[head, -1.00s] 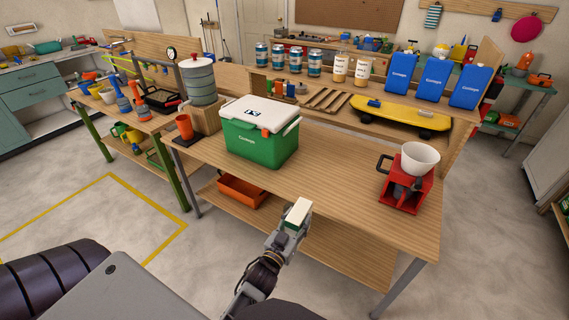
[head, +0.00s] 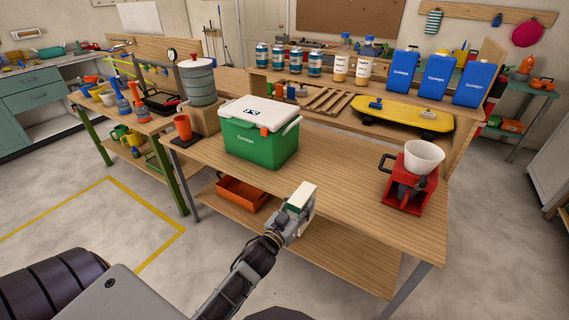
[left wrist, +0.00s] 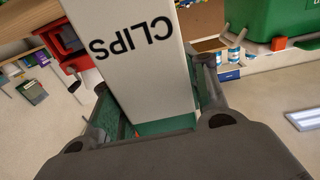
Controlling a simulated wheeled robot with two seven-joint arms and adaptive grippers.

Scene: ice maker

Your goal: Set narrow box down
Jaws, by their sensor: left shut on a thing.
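The narrow box (head: 302,196) is white and cream with a green end. In the left wrist view the box (left wrist: 138,65) shows the word "CLIPS" upside down and fills the space between the fingers. My left gripper (head: 294,212) is shut on it, at the front edge of the wooden table (head: 340,190). The head view does not clearly show whether the box touches the tabletop. My right gripper is not in view.
A green cooler (head: 262,138) with a white lid stands left of the box on the table. A red machine with a white bowl (head: 410,180) stands at the right. The tabletop between them is clear. An orange tray (head: 241,194) sits on the lower shelf.

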